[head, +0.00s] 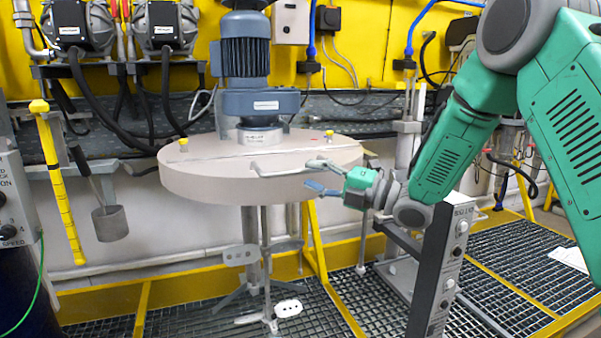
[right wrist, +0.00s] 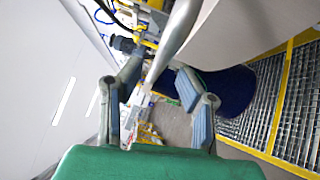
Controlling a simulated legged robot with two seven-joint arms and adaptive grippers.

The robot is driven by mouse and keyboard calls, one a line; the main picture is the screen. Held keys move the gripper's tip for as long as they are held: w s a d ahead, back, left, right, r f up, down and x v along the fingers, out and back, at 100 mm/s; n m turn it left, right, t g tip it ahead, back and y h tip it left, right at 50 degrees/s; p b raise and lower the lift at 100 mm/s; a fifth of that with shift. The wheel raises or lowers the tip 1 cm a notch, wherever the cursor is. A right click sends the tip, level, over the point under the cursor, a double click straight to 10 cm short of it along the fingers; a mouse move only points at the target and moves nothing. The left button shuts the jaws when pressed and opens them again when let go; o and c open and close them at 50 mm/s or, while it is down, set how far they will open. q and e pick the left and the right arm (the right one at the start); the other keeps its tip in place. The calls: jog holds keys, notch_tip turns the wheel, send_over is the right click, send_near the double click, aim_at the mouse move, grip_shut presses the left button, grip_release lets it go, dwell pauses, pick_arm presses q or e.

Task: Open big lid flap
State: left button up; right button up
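The big lid flap (head: 215,180) is the front part of a round beige lid in the head view, lying flat and closed. My right gripper (head: 314,176) is open at the right end of the handle, with one finger higher than the other. In the right wrist view, the pale handle bar (right wrist: 178,35) runs down toward the gap between the open fingers (right wrist: 158,78). I cannot tell whether they touch it. My left gripper is not in view.
A blue motor (head: 246,60) stands on the lid's back half. Agitator shafts and paddles (head: 240,256) hang below. A grey control post (head: 440,265) stands right of the lid, under my right arm.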

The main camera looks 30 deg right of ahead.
aim_at(301, 172)
jog(key=shift+w+a, duration=0.3)
jog(key=shift+w, duration=0.6)
jog(key=shift+w+a+r, duration=0.2)
jog(key=shift+w+a, duration=0.15)
jog(key=shift+a, duration=0.4)
grip_shut()
jog(key=shift+d, duration=0.1)
